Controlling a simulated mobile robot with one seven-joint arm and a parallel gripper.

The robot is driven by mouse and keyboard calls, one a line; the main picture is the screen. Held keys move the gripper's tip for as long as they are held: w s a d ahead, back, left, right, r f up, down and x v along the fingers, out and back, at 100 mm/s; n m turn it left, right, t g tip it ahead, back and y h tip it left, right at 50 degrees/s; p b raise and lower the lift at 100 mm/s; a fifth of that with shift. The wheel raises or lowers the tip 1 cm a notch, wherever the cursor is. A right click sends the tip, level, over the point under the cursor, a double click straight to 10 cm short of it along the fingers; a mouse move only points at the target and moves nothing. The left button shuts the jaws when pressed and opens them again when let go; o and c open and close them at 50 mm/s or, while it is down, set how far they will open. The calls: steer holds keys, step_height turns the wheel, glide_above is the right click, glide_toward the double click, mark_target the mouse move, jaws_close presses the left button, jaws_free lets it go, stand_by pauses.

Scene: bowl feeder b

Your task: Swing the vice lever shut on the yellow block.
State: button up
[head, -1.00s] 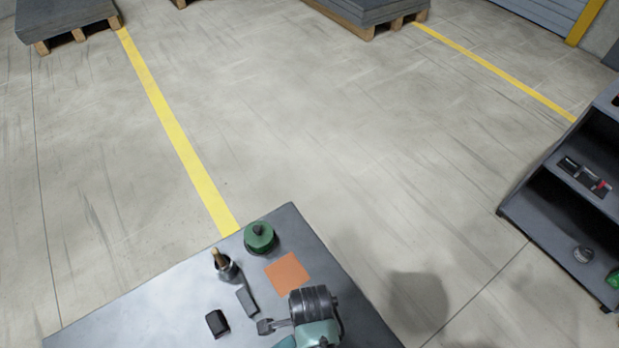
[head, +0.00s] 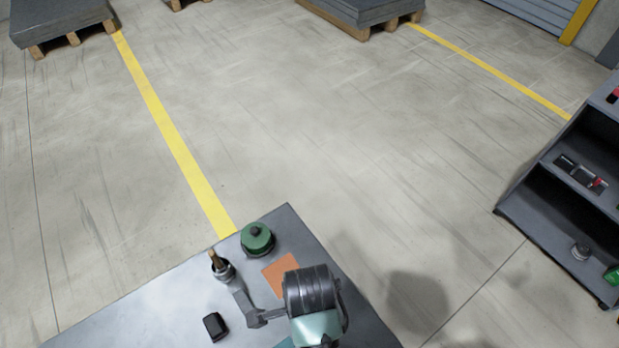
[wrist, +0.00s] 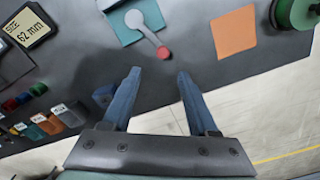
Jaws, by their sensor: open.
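A grey lever with a red knob (wrist: 163,52) turns on a round grey hub over a teal plate (wrist: 122,26), at the top of the wrist view. I take it for the vice lever. My gripper (wrist: 159,74) is open and empty, its two blue-grey fingers pointing towards the lever. The red knob lies just beyond the fingertips in the picture, roughly between their lines; I cannot tell the height gap. I cannot make out the yellow block in either view. In the head view my arm covers part of the table.
An orange mat (wrist: 234,32) and a green round thing (wrist: 297,8) lie to the right. A size display (wrist: 30,25) and several small coloured blocks (wrist: 50,122) are at the left.

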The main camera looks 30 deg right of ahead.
steer(key=shift+r, duration=1.95)
steer(key=w+d+r+n+t+h, duration=0.2)
steer(key=w+r+n+t, duration=0.45)
steer(key=w+r, duration=0.7)
steer(key=w+a+r+n+t+b, duration=0.1)
steer(key=w+a+r+n+t, duration=0.15)
steer(key=w+r+t, duration=0.4)
steer(key=w+a+r+n+t, duration=0.1)
steer(key=w+r+n, duration=0.2)
steer(key=r, duration=0.6)
steer(key=s+a+r+n+t, duration=0.1)
steer(key=a+r+n+t, duration=0.15)
steer(key=r, duration=0.65)
steer(key=s+a+r+n+t, duration=0.1)
steer(key=a+r+n+t, duration=0.2)
steer(key=r, duration=0.7)
steer(key=s+a+r+n+t+y, duration=0.2)
steer(key=s+r+n+t, duration=0.4)
steer(key=r, duration=0.8)
steer(key=s+a+t+b, duration=0.1)
steer(key=s+t, duration=0.1)
steer(key=s, duration=0.1)
steer(key=shift+s+r, duration=0.25)
steer(key=shift+r, duration=0.15)
